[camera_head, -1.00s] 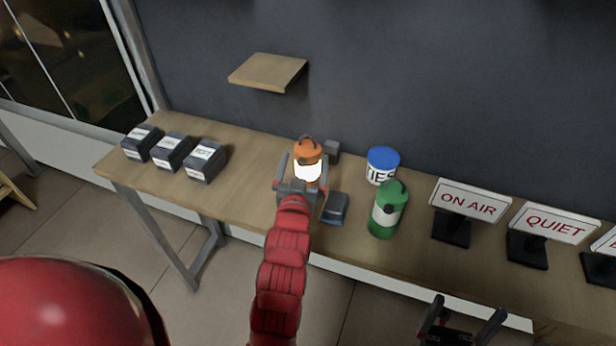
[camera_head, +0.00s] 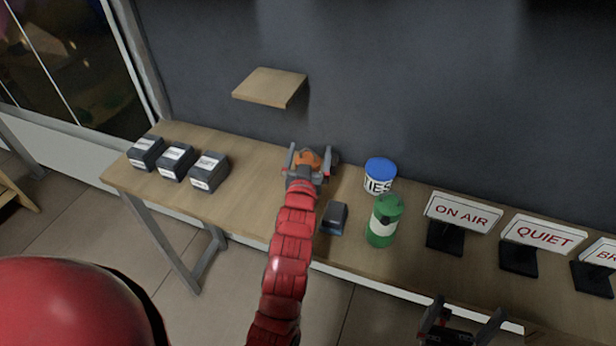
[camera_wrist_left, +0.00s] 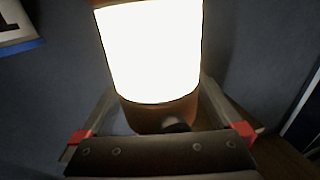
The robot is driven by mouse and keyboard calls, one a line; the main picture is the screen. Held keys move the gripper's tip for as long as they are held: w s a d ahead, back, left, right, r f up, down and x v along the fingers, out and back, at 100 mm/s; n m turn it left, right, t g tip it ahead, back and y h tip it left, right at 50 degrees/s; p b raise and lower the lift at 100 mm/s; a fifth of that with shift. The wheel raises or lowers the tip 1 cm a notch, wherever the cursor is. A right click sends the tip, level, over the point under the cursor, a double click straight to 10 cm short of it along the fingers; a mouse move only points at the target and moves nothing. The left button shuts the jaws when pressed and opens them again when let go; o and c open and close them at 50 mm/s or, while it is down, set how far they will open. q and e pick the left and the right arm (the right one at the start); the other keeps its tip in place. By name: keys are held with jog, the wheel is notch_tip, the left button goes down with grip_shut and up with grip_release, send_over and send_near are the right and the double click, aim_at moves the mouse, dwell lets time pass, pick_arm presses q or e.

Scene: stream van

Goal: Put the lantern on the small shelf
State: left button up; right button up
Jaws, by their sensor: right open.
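The lantern (camera_head: 308,160) stands on the wooden table; in the head view only its orange top shows, the rest hidden by my left gripper. In the left wrist view its glowing white body (camera_wrist_left: 152,50) fills the middle, between the two fingers. My left gripper (camera_head: 309,160) has one finger on each side of the lantern; I cannot tell whether they touch it. The small shelf (camera_head: 268,86) is a bare wooden board on the dark wall, up and left of the lantern. My right gripper (camera_head: 463,312) is open and empty in front of the table's edge.
A dark box (camera_head: 334,217), a blue-lidded can (camera_head: 379,178) and a green canister (camera_head: 384,222) stand to the lantern's right. Signs (camera_head: 458,212) stand farther right. Black boxes (camera_head: 175,161) sit at the left. The shelf top is clear.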

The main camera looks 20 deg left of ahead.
pick_arm(q)
grip_shut()
dwell(0.3)
jog(key=shift+r, duration=0.1)
